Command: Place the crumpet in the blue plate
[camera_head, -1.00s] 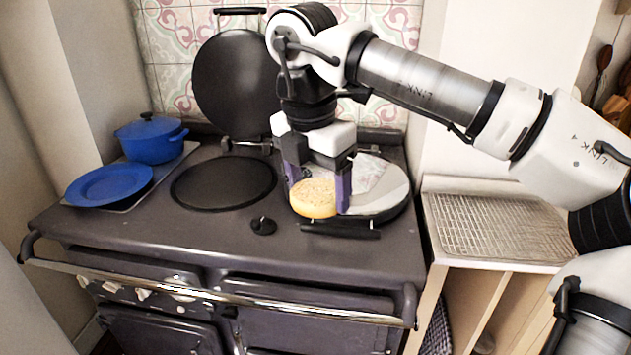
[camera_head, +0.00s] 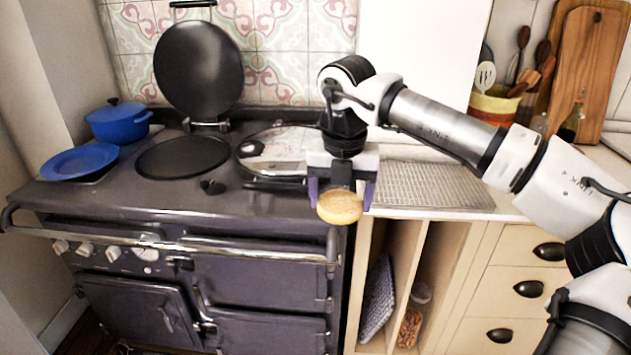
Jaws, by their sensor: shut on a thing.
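The crumpet (camera_head: 340,208) is a round, pale golden disc. My gripper (camera_head: 341,195) is shut on it, with a purple finger on each side. It is held in front of the right end of the stove's front edge, near the gap to the counter. The blue plate (camera_head: 80,162) lies on the left part of the stove top, well to the left of my gripper. It looks empty.
A blue lidded pot (camera_head: 118,123) stands behind the plate. An open round hotplate (camera_head: 183,157) with its raised black lid (camera_head: 198,70) lies between plate and gripper. A chrome rail (camera_head: 170,238) runs along the stove front. A wire rack (camera_head: 430,186) lies on the right counter.

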